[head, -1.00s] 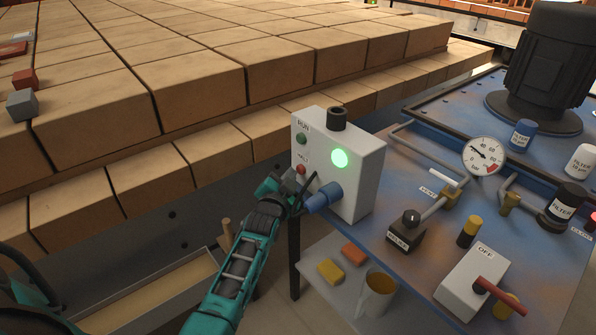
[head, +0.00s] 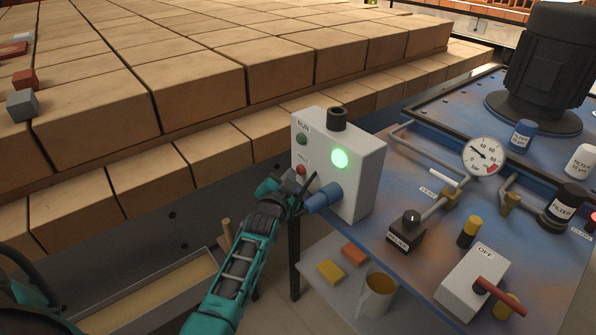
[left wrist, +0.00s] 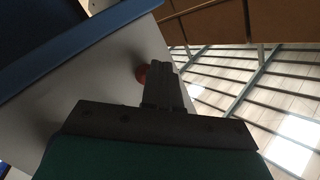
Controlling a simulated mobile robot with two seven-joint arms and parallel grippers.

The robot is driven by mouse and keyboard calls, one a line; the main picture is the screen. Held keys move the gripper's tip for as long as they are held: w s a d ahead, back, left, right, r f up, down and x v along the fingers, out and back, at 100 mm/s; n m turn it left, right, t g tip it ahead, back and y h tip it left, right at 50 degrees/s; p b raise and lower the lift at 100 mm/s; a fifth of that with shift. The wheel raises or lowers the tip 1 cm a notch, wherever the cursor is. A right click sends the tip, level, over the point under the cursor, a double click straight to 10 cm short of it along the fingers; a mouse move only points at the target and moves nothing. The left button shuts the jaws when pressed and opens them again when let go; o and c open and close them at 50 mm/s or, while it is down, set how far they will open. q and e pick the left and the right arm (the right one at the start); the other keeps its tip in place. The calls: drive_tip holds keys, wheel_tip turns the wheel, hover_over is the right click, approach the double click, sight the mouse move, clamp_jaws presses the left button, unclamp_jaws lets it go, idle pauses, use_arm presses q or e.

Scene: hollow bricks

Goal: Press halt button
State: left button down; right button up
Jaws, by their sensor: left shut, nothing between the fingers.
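A white control box (head: 358,187) stands at the table's corner in the head view. Its left face carries a green button (head: 302,139) under a RUN label and a red halt button (head: 301,169) below. A round green lamp (head: 340,158) glows on its front. My left gripper (head: 304,188) is shut and empty, its fingertips close to the red button. In the left wrist view the red button (left wrist: 141,73) shows beside the shut fingers (left wrist: 163,75), partly hidden by them. I cannot tell whether they touch. My right gripper is not in view.
A blue connector (head: 322,198) sticks out of the box just right of my left gripper. Large hollow bricks (head: 190,90) fill the area behind. A gauge (head: 484,156), pipes and a switch box (head: 472,284) are on the right. A low shelf holds a cup (head: 377,294).

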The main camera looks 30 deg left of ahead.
use_arm(q)
drive_tip(key=shift+w, duration=0.15)
idle(0.5)
drive_tip(key=shift+w+d, duration=0.2)
drive_tip(key=shift+w, duration=0.1)
drive_tip(key=shift+s+a+r+p, duration=0.1)
drive_tip(key=shift+s+r+p, duration=0.05)
drive_tip(key=shift+s+p, duration=0.25)
idle(0.3)
drive_tip(key=s+a+p, duration=0.2)
drive_tip(key=s+p, duration=0.2)
drive_tip(key=s, duration=0.1)
drive_tip(key=shift+s+a, duration=0.2)
drive_tip(key=shift+s, duration=0.1)
